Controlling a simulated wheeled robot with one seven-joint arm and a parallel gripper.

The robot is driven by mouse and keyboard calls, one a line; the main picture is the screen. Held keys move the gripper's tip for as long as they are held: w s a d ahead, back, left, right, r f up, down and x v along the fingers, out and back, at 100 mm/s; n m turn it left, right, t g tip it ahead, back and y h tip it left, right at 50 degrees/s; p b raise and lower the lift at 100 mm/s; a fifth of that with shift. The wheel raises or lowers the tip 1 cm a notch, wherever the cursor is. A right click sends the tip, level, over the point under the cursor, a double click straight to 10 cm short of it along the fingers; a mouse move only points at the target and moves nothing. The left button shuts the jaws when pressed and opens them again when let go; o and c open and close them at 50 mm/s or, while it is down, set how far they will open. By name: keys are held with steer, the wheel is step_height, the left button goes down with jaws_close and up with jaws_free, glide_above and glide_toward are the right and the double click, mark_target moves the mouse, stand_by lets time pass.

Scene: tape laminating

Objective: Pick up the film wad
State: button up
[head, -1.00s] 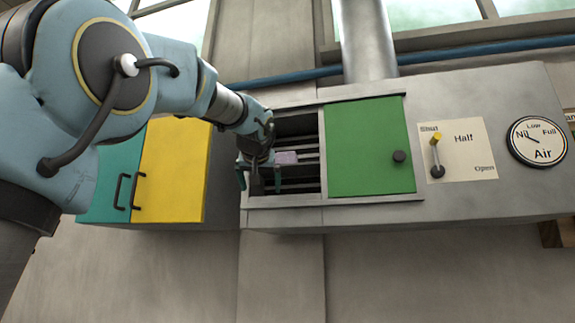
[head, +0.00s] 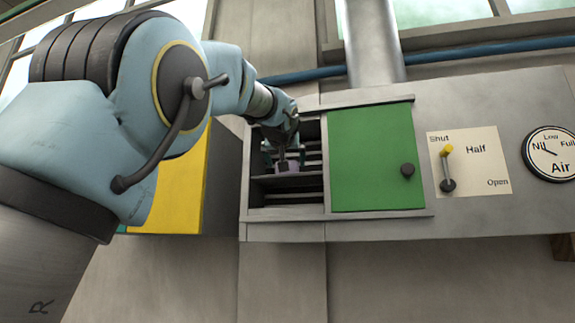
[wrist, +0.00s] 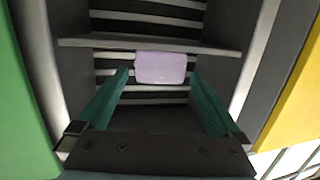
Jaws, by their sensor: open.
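The film wad is a small pale purple block (head: 288,166) inside the dark open compartment of the metal cabinet. It also shows in the wrist view (wrist: 160,67), by the edge of a grey shelf. My gripper (head: 284,162) reaches into the compartment. Its two teal fingers are spread wide in the wrist view (wrist: 160,74), one to each side of the wad, with gaps between. The fingers do not grip it. Whether the tips are level with the wad in depth is hard to tell.
Slatted racks (wrist: 148,20) fill the compartment, with walls close on both sides. A green door (head: 372,156) covers the cabinet's right part. A yellow panel (head: 172,180) stands left. The lever (head: 447,168) points to Shut; the air dial (head: 550,153) reads near Nil.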

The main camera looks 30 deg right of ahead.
steer(key=p+x, duration=0.2)
steer(key=x, duration=0.1)
steer(key=shift+w+r+p, duration=0.1)
steer(key=shift+p, duration=0.3)
steer(key=shift+w+d+f, duration=0.3)
steer(key=shift+w+d, duration=0.05)
steer(key=shift+w, duration=0.05)
steer(key=c, duration=1)
steer(key=shift+c, duration=0.2)
steer(key=shift+a+r, duration=0.1)
